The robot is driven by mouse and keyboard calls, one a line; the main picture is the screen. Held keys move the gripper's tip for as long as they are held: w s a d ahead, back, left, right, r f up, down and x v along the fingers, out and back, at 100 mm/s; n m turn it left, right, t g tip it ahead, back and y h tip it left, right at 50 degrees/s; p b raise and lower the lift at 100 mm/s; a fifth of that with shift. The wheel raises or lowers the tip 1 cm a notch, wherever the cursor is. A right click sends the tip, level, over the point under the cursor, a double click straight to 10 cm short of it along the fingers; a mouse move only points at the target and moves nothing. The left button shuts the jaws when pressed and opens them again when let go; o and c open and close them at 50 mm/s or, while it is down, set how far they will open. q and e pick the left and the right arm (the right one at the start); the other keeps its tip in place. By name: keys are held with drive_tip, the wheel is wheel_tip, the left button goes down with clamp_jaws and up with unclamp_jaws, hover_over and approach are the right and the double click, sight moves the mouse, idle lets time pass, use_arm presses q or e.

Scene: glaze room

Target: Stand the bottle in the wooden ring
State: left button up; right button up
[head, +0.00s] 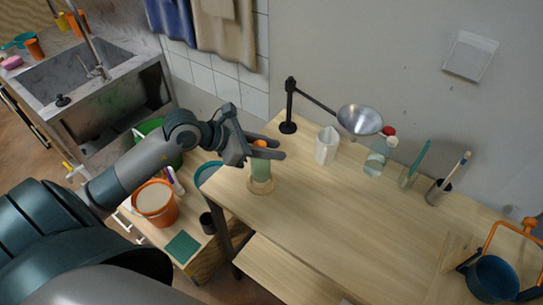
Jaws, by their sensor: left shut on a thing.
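A green bottle (259,169) with an orange top is upright between the fingers of my left gripper (266,149). The gripper is shut on the bottle's upper part, and its fingers hide some of it. The pale wooden ring (261,187) lies on the wooden table near its left end. The bottle's lower end shows at the ring, within its outline. I cannot tell whether its base rests on the table inside the ring or is held slightly above. My right gripper is not in view.
A lamp with a metal shade (360,119), a white jug (326,145), a clear bottle with a red cap (378,158), a glass (408,177) and a brush holder (437,193) line the table's back. The table's middle is clear.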

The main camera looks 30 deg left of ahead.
use_arm(q)
wheel_tip(320, 180, down, 3)
drive_tip(key=shift+r+p, duration=0.1)
drive_tip(key=shift+p, duration=0.35)
drive_tip(key=shift+f, duration=0.3)
drive_tip(key=shift+f, duration=0.1)
drive_tip(key=o, duration=1.1)
drive_tip(key=shift+s+a+r+b, duration=0.3)
drive_tip(key=shift+s+r+b, duration=0.05)
drive_tip(key=shift+s, duration=0.05)
drive_tip(key=b+v, duration=0.3)
drive_tip(key=v, duration=0.8)
